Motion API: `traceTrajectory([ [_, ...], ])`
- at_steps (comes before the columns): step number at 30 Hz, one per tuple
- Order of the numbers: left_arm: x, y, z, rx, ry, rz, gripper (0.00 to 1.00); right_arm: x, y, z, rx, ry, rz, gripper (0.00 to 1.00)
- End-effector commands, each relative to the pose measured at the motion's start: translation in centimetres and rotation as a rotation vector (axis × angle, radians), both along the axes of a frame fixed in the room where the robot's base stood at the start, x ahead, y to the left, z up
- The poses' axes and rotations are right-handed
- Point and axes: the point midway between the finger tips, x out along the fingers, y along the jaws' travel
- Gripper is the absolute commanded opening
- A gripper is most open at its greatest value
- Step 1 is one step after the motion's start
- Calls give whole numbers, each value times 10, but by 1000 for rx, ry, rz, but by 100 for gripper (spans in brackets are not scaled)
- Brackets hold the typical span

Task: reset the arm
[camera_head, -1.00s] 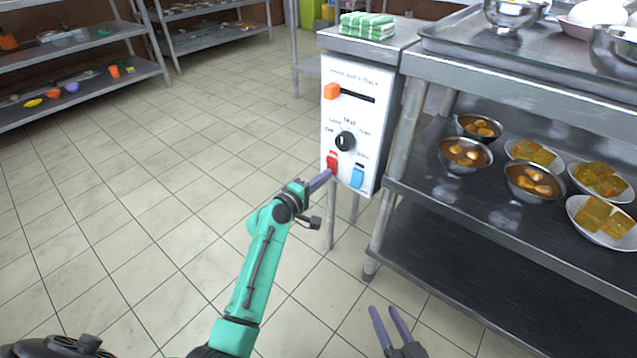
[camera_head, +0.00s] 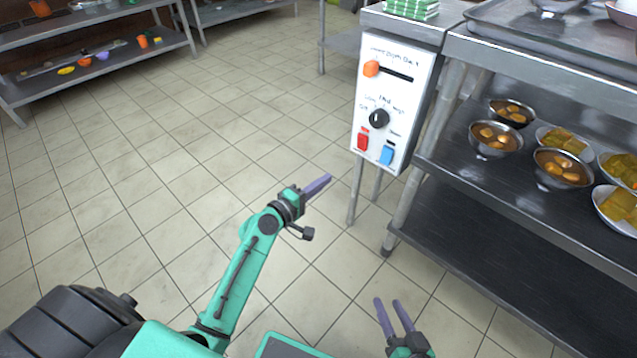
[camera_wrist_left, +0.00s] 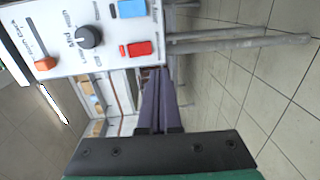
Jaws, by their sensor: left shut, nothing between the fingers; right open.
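My left gripper (camera_head: 318,186) is shut and empty, held in the air to the lower left of the control panel and apart from it. In the left wrist view its purple fingers (camera_wrist_left: 157,98) lie together. My right gripper (camera_head: 394,306) is open and empty at the lower middle of the head view, over the floor. The white control panel (camera_head: 394,92) carries an orange slider (camera_head: 371,68), a black knob (camera_head: 379,118), a red switch (camera_head: 363,139) and a blue switch (camera_head: 386,154). The panel also shows in the left wrist view (camera_wrist_left: 65,15).
A metal shelf (camera_head: 530,60) at the right holds bowls of food (camera_head: 495,139) and plates (camera_head: 562,141). Green striped cloths (camera_head: 411,9) lie above the panel. Another shelf (camera_head: 90,35) stands at the far left. The tiled floor (camera_head: 130,170) between is clear.

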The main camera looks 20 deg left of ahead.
Motion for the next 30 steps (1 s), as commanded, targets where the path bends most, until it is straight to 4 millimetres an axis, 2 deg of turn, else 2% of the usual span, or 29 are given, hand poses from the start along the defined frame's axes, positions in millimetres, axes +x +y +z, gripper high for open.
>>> traceTrajectory([
  [4, -10, 4, -1, 0, 0, -1, 0, -1, 0, 0, -2, 1, 2, 50],
  [17, -10, 4, -1, -1, 0, -1, 0, -4, 2, -3, -2, 8, 10, 50],
  [20, -15, 1, -8, 35, 5, -6, 0, -5, 2, -3, 0, 12, 8, 50],
  [23, -39, -13, -34, 217, 18, -39, 0, -4, 2, 2, -3, 12, 9, 50],
  [27, -99, -45, -76, 606, -9, -157, 0, -4, 2, 8, -7, 18, 13, 50],
  [30, -141, -70, -92, 840, -70, -262, 0, -4, 2, 12, -12, 21, 15, 50],
])
